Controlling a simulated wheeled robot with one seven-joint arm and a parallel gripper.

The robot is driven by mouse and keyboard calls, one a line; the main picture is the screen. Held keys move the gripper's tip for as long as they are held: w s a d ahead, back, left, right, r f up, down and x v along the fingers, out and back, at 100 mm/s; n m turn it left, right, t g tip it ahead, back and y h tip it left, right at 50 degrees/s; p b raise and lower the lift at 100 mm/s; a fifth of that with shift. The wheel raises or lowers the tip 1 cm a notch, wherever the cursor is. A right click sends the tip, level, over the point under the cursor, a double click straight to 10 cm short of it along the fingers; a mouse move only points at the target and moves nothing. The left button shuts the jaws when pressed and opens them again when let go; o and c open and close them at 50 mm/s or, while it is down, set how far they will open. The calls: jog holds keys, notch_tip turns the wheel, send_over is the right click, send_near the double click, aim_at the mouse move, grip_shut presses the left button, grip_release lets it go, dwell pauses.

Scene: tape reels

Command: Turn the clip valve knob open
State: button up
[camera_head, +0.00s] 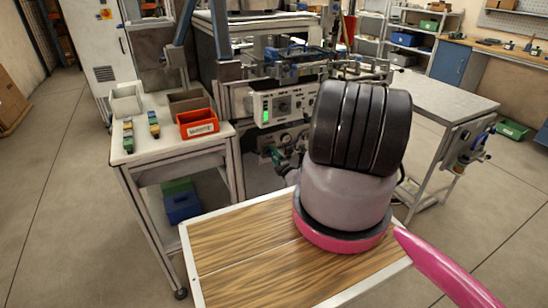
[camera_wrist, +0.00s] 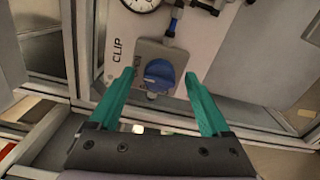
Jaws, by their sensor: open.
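The clip valve knob (camera_wrist: 159,73) is a blue round knob on a grey plate (camera_wrist: 178,54) fixed to a pale panel, beside the printed word CLIP. My gripper (camera_wrist: 160,76) is open, with its two teal fingertips on either side of the knob in the wrist view. The fingers look apart from the knob, though the depth gap is hard to judge. In the head view my gripper (camera_head: 275,156) shows as a small teal shape at the machine's lower panel. I cannot make out the knob there.
A gauge (camera_wrist: 140,3) and a hose fitting (camera_wrist: 174,22) sit above the knob. The machine's control box (camera_head: 284,104) is above my gripper. A white side table (camera_head: 160,139) with an orange bin (camera_head: 197,124) stands to the left. Another table (camera_head: 440,95) is to the right.

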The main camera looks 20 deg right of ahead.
jog(key=s, duration=1)
jog(key=shift+s+d, duration=0.2)
jog(key=shift+s, duration=0.1)
